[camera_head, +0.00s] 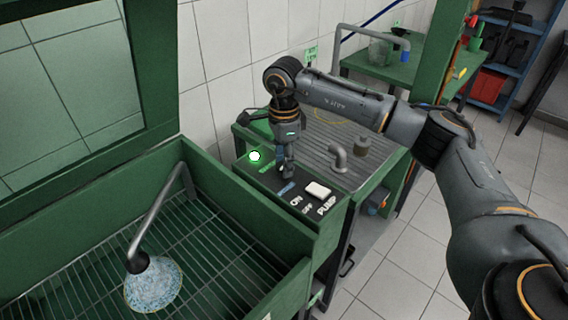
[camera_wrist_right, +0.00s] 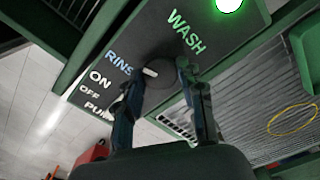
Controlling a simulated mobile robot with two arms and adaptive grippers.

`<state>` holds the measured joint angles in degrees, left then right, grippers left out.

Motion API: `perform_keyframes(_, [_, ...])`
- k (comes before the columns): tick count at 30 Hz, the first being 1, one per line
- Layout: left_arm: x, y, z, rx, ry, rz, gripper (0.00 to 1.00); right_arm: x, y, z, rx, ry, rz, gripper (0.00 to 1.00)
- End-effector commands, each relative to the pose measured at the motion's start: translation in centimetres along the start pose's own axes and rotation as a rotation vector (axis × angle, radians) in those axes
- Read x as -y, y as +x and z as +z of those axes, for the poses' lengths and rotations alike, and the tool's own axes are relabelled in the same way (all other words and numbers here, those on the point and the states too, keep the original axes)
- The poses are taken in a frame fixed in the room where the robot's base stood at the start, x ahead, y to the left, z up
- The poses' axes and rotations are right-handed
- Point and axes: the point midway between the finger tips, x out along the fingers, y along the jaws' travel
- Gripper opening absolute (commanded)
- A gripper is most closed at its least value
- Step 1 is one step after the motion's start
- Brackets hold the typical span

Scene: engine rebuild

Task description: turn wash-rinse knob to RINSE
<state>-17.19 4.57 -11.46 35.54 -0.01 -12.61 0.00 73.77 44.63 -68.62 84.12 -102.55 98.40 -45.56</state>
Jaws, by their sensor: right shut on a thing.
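The wash-rinse knob (camera_wrist_right: 168,82) is a dark round knob with a white pointer mark on the black control panel (camera_wrist_right: 140,40). The mark lies on the knob's left side in the wrist view, towards the blue RINSE label (camera_wrist_right: 118,62). The green WASH label (camera_wrist_right: 186,30) is above the knob there. My right gripper (camera_wrist_right: 160,72) has a finger on either side of the knob and is shut on it. In the head view my right gripper (camera_head: 285,162) points down over the panel and mostly hides the knob. My left gripper is in neither view.
A round indicator (camera_head: 254,156) with a green glow is lit on the panel. A white pump switch (camera_head: 318,190) sits close by with ON and OFF labels. A green wash basin (camera_head: 225,215) with a bent spout (camera_head: 155,215) is at left. A ribbed drain top (camera_head: 340,130) lies behind.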

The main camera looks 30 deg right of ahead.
Motion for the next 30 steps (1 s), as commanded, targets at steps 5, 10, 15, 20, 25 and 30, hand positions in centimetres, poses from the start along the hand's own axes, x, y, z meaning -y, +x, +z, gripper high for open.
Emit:
perform_keyframes(5, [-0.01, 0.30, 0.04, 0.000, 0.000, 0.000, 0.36, 0.08, -0.09, 0.02, 0.002, -0.041, -0.004, 0.07])
perform_keyframes(10, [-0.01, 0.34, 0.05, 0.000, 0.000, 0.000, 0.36, 0.08, -0.13, 0.02, 0.002, -0.055, -0.003, 0.07])
perform_keyframes(15, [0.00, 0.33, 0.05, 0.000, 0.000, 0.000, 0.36, 0.07, -0.14, 0.02, 0.001, -0.056, -0.003, 0.07])
perform_keyframes(20, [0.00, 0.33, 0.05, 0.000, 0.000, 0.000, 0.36, 0.08, -0.14, 0.02, 0.001, -0.056, -0.003, 0.41])
perform_keyframes(25, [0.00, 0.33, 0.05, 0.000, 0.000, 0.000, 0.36, 0.05, -0.10, 0.02, 0.001, -0.055, -0.002, 0.62])
perform_keyframes(30, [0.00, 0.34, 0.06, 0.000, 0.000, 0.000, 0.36, 0.03, -0.05, 0.02, 0.000, -0.055, -0.001, 0.62])
